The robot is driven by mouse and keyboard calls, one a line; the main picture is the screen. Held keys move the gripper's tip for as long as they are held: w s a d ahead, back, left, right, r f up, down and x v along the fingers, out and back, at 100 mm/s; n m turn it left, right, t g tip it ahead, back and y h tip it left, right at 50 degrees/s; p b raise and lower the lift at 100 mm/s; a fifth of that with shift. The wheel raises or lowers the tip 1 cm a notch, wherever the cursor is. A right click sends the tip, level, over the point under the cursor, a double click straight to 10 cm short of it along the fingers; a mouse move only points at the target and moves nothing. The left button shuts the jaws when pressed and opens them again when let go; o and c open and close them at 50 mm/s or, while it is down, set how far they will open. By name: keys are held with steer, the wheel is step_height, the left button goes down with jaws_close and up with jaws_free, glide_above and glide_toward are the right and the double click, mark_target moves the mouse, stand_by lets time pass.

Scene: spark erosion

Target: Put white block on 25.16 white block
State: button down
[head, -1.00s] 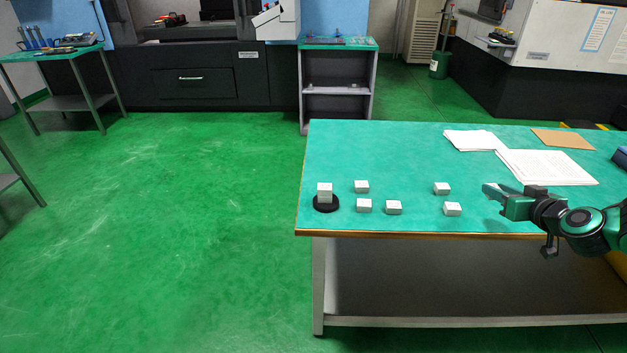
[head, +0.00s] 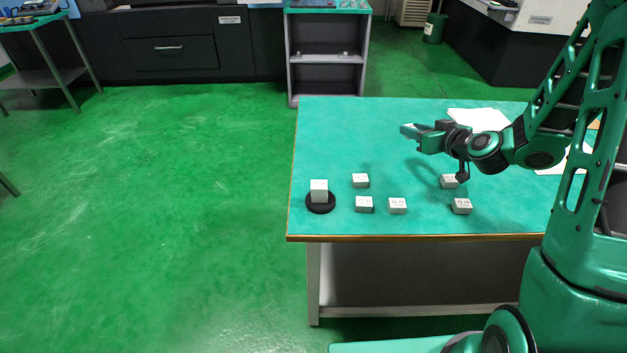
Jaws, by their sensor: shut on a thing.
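My gripper (head: 411,132) is above the back middle of the table, its jaws shut on a small pale thing that looks like a white block (head: 408,127); the fingers hide most of it. A taller white block or stack of blocks (head: 319,190) stands on a round black base (head: 319,207) at the table's left. Loose white blocks lie on the table: a back left one (head: 360,181), front ones (head: 364,204) and (head: 397,206), and right ones (head: 449,181) and (head: 461,206). Their dark labels are too small to read surely, so I cannot tell which is 25.16.
The green table top (head: 340,135) is clear behind the blocks. White paper (head: 480,119) lies at its back right, partly hidden by my arm. A grey shelf unit (head: 326,70) stands behind the table. The green floor at left is open.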

steer(key=shift+a, duration=0.2)
steer(key=shift+a, duration=0.2)
steer(key=s+a+r+n+g+y, duration=0.25)
steer(key=s+a+n+g, duration=0.2)
steer(key=s+a, duration=0.4)
steer(key=s+a+r+n+g+y, duration=0.2)
steer(key=s+a+n+g+y, duration=0.3)
steer(key=a, duration=0.7)
steer(key=s+a+r+n+g+y, duration=0.3)
steer(key=s+a+n, duration=0.2)
steer(key=s+a, duration=0.5)
glide_above(326, 184)
steer(key=shift+h, duration=0.25)
step_height(326, 184, down, 7)
step_height(326, 184, down, 4)
steer(key=shift+f, duration=0.1)
